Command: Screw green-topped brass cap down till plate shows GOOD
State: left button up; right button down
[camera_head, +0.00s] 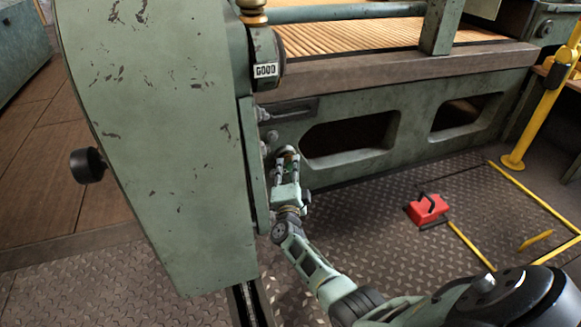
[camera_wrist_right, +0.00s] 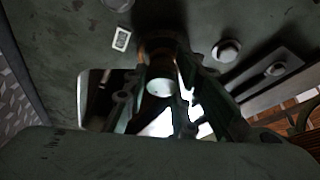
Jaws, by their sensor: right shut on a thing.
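My right gripper (camera_head: 287,160) reaches up beside the green machine housing and is shut on the cap (camera_head: 288,149), a small round piece mostly hidden by the fingers. In the right wrist view the fingers (camera_wrist_right: 158,100) close around the cap, which shows as a short brownish cylinder with a pale round end (camera_wrist_right: 160,87); its green is hard to make out in that dim light. The plate (camera_head: 265,70) on the dark round housing above reads GOOD. A small white label (camera_wrist_right: 121,39) shows in the wrist view, its text unreadable. My left gripper is not in view.
The tall green housing (camera_head: 170,150) stands close left of my right arm, with a black knob (camera_head: 87,165) on its side. A green frame with oval openings (camera_head: 350,135) lies behind. A red box (camera_head: 427,210) sits on the tread-plate floor, near a yellow post (camera_head: 540,115).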

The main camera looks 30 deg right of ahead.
jog(key=shift+s+d+f, duration=0.15)
jog(key=shift+d+f, duration=0.05)
jog(key=shift+f, duration=0.1)
jog(key=c, duration=1.6)
grip_release()
jog(key=shift+f, duration=0.1)
jog(key=shift+o, duration=0.2)
